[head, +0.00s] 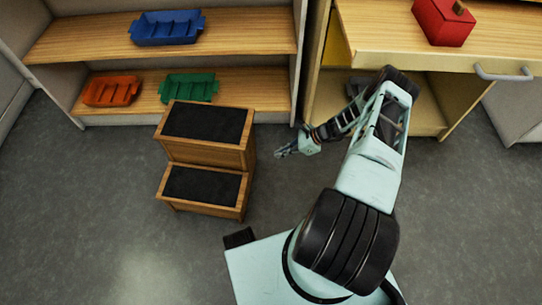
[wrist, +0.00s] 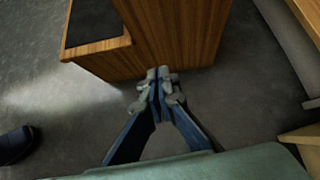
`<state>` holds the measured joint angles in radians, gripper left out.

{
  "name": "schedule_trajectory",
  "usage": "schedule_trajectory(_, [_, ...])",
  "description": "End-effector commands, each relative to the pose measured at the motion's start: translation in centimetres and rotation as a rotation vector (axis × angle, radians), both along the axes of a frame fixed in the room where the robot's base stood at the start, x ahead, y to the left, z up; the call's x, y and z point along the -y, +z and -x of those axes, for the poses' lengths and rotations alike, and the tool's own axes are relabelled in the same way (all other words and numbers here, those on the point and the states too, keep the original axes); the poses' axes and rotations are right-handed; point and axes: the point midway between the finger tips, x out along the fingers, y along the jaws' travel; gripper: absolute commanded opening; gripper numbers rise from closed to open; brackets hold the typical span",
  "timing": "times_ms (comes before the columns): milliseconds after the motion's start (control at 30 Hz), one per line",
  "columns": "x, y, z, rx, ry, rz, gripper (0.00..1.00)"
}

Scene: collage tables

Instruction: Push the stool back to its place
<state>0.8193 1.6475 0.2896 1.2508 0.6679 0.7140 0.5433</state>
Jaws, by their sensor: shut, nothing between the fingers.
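The stool (head: 207,140) is a two-step wooden step stool with black treads. It stands upright on the floor in front of the shelf unit, left of my arm in the head view. In the wrist view its wooden side (wrist: 180,35) fills the top middle, with a black tread at the upper left. My gripper (head: 284,152) is to the right of the stool, pointing left at it. In the wrist view my gripper (wrist: 158,75) is shut and empty, its fingertips close to the stool's side near the floor. I cannot tell whether they touch it.
The shelf unit (head: 170,87) behind the stool holds a blue bin (head: 167,28), an orange bin (head: 111,91) and a green bin (head: 189,87). A wooden workbench (head: 440,50) with a red box (head: 444,21) stands at the right. The floor (head: 80,210) left of the stool is clear.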

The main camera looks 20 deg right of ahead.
Motion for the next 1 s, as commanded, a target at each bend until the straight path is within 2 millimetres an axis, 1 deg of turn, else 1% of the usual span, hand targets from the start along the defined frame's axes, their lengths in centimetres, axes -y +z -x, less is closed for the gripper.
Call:
schedule_trajectory(300, [-4.2, -4.9, -1.5, 0.001, 0.002, 0.0, 0.0])
schedule_trajectory(467, [-6.3, -7.1, -2.4, 0.0, 0.001, 0.001, 0.0])
schedule_trajectory(500, [-6.9, -6.7, -2.7, 0.002, 0.002, 0.002, 0.0])
schedule_trajectory(600, [-8.2, -6.6, -3.2, 0.002, 0.002, 0.002, 0.0])
schedule_trajectory(700, [-9.1, -6.6, -3.5, 0.001, 0.002, 0.003, 0.0])
schedule_trajectory(800, [-9.5, -6.5, -3.7, 0.001, 0.001, 0.003, 0.0])
schedule_trajectory(1000, [-9.6, -6.5, -3.8, 0.001, -0.001, 0.004, 0.0])
